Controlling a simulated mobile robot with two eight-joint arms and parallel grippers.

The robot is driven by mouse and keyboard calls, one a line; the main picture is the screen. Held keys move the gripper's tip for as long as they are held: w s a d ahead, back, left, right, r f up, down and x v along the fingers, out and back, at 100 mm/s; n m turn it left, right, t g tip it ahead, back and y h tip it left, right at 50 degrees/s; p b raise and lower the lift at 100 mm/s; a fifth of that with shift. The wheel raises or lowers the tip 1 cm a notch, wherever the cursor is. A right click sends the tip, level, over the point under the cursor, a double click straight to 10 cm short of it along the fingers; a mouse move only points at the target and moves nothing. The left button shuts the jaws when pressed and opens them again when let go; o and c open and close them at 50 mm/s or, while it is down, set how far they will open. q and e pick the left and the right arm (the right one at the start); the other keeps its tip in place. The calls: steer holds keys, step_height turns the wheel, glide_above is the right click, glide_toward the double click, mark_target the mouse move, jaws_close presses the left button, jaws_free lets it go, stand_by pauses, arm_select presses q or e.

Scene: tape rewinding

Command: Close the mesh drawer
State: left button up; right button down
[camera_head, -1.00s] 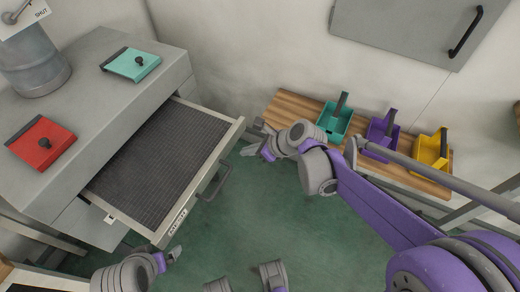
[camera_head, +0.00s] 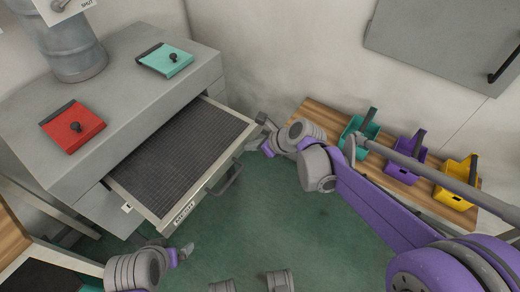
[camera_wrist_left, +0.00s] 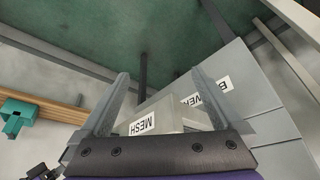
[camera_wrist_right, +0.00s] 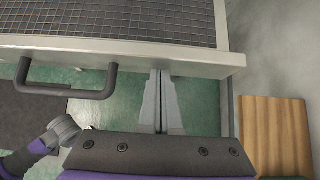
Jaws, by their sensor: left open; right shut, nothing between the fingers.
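The mesh drawer (camera_head: 240,143) stands partly pulled out of the grey cabinet (camera_head: 95,150), with a dark mesh bottom, pale rim and dark handle (camera_head: 225,181). My right gripper (camera_head: 263,131) is shut and empty at the drawer's right front corner. In the right wrist view its fingertips (camera_wrist_right: 160,76) meet the pale front wall (camera_wrist_right: 120,50); contact is unclear. My left gripper (camera_head: 184,251) is near the left front corner. In the left wrist view it is open (camera_wrist_left: 162,75), with the MESH label (camera_wrist_left: 142,124) visible between its fingers and nothing held.
A red panel (camera_head: 73,127) and a teal panel (camera_head: 165,59) lie on the cabinet beside a metal cylinder (camera_head: 72,48). A wooden bench (camera_head: 320,113) at right holds teal, purple and yellow bins. Green floor lies before the drawer.

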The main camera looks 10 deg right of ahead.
mark_target(193, 115)
steer(key=w+a, duration=1.6)
steer(key=shift+a+p, duration=0.1)
steer(key=shift+p, duration=0.2)
steer(key=shift+w+a+r, duration=0.1)
steer(key=shift+w+r, duration=0.05)
steer(key=shift+w, duration=0.05)
